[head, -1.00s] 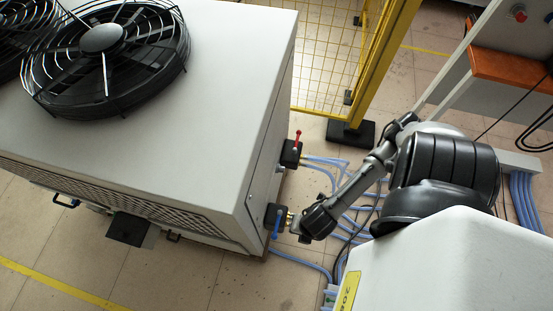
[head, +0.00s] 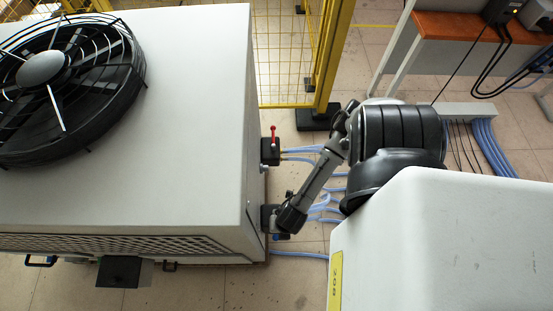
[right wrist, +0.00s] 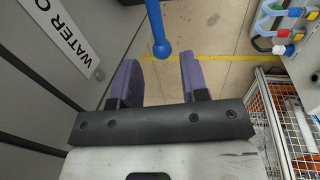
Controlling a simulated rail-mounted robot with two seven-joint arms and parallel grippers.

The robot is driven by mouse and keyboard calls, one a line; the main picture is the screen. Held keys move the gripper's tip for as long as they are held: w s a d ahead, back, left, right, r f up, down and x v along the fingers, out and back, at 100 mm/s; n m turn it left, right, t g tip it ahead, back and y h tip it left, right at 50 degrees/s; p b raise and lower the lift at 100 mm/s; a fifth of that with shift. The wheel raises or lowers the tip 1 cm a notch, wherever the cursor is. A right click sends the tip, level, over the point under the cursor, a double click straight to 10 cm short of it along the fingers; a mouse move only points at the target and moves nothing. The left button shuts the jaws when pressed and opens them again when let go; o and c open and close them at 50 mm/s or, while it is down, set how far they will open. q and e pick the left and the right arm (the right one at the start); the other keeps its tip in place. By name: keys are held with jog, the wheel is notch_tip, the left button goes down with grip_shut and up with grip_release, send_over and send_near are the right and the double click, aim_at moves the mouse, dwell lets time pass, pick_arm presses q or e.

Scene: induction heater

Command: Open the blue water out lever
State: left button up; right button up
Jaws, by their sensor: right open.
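The blue water out lever (right wrist: 160,32) shows in the right wrist view as a blue rod with a rounded end, at the top centre. Its end lies just ahead of my right gripper (right wrist: 158,72), roughly in line with the gap between its purple fingers. The fingers are open, with nothing between them. A sign reading "WATER O" (right wrist: 62,38), cut off, is on the grey panel. My left gripper is not in view.
The white cooling unit (head: 190,130) with a black fan stands left. A red lever (head: 273,133) sits on its other valve. Blue hoses (head: 310,149) run nearby across the floor. A yellow fence (head: 285,60) stands behind. A wire cage (right wrist: 290,115) is right in the wrist view.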

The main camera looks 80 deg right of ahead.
jog(key=shift+w+f+b, duration=0.2)
jog(key=shift+f, duration=0.65)
jog(key=shift+w+f+b, duration=0.15)
jog(key=shift+f+b, duration=0.05)
jog(key=shift+f, duration=0.65)
jog(key=shift+w+f+b, duration=0.2)
jog(key=shift+f, duration=0.65)
grip_shut()
